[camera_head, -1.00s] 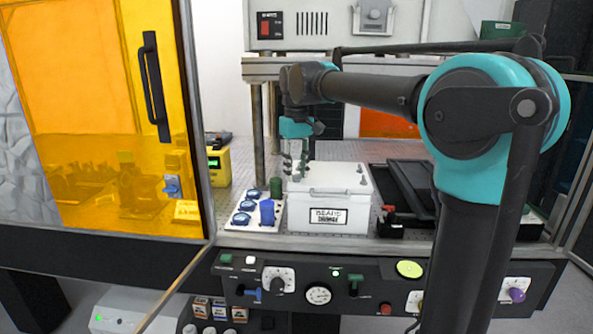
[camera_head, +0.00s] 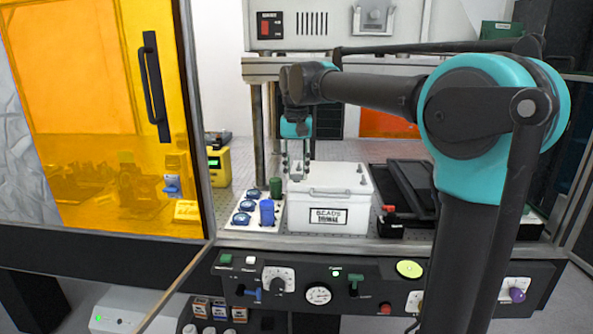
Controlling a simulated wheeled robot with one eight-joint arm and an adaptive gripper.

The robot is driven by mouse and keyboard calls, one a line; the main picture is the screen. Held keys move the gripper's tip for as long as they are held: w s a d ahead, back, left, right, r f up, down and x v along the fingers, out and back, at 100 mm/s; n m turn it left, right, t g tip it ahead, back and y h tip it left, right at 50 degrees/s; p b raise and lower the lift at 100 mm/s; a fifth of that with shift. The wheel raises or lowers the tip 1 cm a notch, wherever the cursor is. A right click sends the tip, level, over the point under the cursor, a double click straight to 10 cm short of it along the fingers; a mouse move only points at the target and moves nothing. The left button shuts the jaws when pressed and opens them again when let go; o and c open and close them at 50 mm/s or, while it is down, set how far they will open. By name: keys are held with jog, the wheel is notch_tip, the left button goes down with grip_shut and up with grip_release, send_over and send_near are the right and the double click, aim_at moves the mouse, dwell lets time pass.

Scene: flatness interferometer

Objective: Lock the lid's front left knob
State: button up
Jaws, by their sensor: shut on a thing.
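The white box with its lid (camera_head: 345,177) stands on the perforated bench, with a printed label on its front. My gripper (camera_head: 296,174) points straight down over the left part of the lid. Its dark fingers are shut on a small knob there. The knob is mostly hidden by the fingers, and its turn position cannot be told. The lid's other fittings are small, with a pale handle-like bar along the front edge. The lid looks level on the box.
Left of the box is a white rack (camera_head: 238,228) with blue-topped items, a blue cup (camera_head: 267,212) and a green cylinder (camera_head: 276,187). A black tray (camera_head: 408,190) lies to the right. A control panel (camera_head: 350,285) runs below the bench edge. An orange door (camera_head: 110,130) stands at left.

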dwell(0.4)
jog(key=o, duration=1.2)
jog(key=shift+c, duration=0.2)
jog(key=shift+r, duration=0.1)
notch_tip(320, 180, up, 12)
